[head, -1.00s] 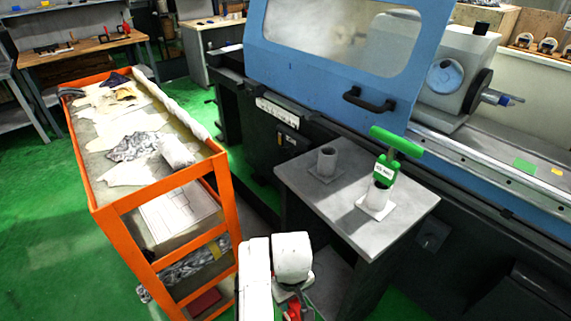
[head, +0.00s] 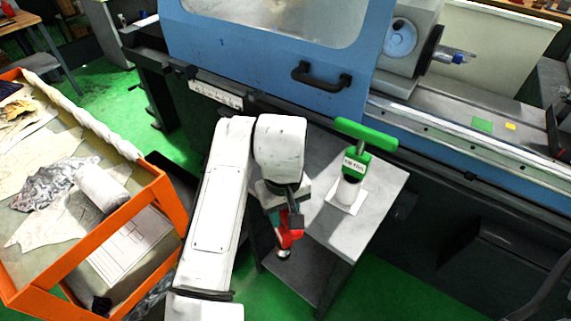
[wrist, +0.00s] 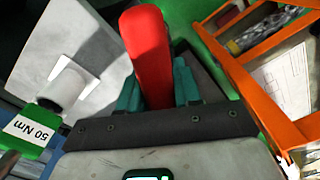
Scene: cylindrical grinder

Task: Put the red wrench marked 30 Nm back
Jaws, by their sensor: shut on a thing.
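My gripper (head: 291,218) is shut on the red wrench (head: 286,238), in front of the small grey table's edge in the head view. In the wrist view the wrench's red handle (wrist: 147,50) stands between my teal fingers (wrist: 158,88). Its marking cannot be read. In the head view its metal end points down. A green T-handled wrench (head: 366,135) stands upright in a white tube holder (head: 347,193) on the table. Its label reads 50 Nm in the wrist view (wrist: 28,131). The second tube holder is hidden behind my arm in the head view.
The small grey table (head: 382,186) stands against the blue grinder (head: 270,55), whose door has a black handle (head: 322,76). An orange cart (head: 158,212) with rags and papers stands at left. Green floor (head: 385,290) is clear at front right.

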